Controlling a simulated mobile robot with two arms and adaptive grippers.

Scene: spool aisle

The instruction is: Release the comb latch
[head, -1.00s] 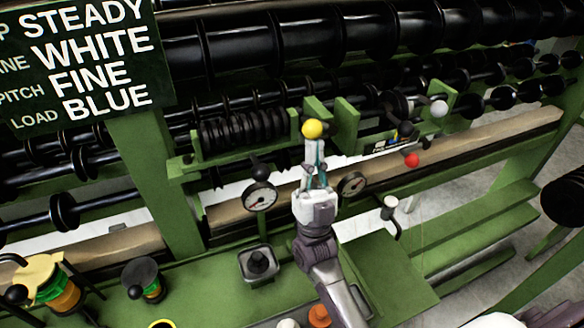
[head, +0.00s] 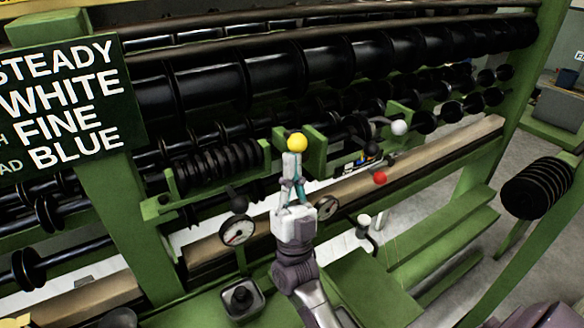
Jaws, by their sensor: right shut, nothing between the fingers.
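My right gripper (head: 291,165) reaches up from the bottom middle, in front of the green loom frame. Its fingers are shut, with nothing seen between them. The tips are just below a yellow ball knob (head: 297,142) and overlap its lower edge in the picture; I cannot tell whether they touch it. The knob's stem is hidden behind the fingers. No part is labelled as the comb latch, so I cannot tell which one it is. A black ribbed roll (head: 218,163) lies left of the knob between green brackets. My left gripper is not in view.
A white ball knob (head: 399,127) and a red ball knob (head: 380,178) are to the right. Two round gauges, one left (head: 237,231) and one right (head: 327,207), flank my gripper. A white-topped lever (head: 364,221) stands lower right. A sign (head: 65,110) hangs at left.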

